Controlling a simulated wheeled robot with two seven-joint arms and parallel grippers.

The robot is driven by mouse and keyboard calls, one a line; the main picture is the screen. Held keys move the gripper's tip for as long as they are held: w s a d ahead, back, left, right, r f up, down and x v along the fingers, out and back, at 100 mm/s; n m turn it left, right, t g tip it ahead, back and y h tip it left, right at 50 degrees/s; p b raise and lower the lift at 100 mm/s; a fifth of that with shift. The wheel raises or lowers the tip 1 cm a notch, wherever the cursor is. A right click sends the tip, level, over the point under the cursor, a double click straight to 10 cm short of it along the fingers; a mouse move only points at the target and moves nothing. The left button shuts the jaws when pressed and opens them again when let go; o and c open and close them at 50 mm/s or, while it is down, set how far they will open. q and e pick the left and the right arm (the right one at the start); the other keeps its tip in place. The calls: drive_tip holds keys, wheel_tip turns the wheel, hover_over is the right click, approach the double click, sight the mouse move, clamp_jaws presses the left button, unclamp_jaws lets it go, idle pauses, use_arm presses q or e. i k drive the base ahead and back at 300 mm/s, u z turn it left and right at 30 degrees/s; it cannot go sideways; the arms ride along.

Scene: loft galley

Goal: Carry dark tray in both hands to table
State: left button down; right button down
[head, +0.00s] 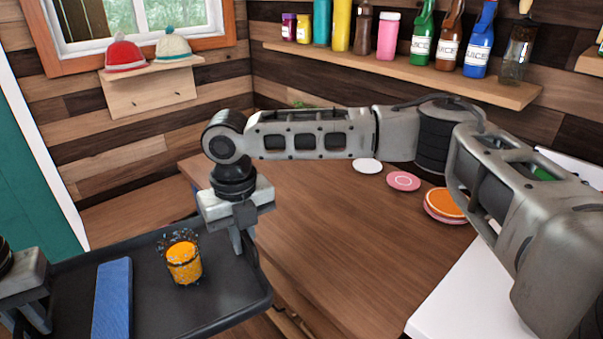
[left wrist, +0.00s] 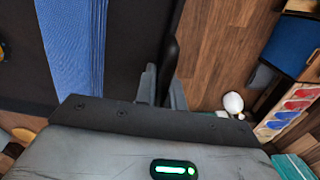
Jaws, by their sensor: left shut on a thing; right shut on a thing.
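The dark tray (head: 222,308) is held in the lower left of the head view, its left and near parts cut off by the frame. On it are an orange patterned cup (head: 184,262), upright, and a long blue item (head: 112,298) lying flat. My right gripper (head: 240,238) is shut on the tray's far right rim. My left gripper (head: 36,315) is shut on the tray's left side; the left wrist view shows its fingers (left wrist: 160,85) around the rim, near the blue item (left wrist: 72,45). The wooden table (head: 320,225) lies right of the tray, which overlaps its left edge in the picture.
On the table's far right are a white plate (head: 367,166), a pink plate (head: 403,181) and an orange plate (head: 447,202) on a pink one. Much of the tabletop is bare. A shelf of bottles (head: 420,73) and a small shelf with two hats (head: 150,80) hang on the wall.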

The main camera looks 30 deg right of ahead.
sight(312, 216)
drive_tip(key=i, duration=2.05)
drive_tip(key=z, duration=2.6)
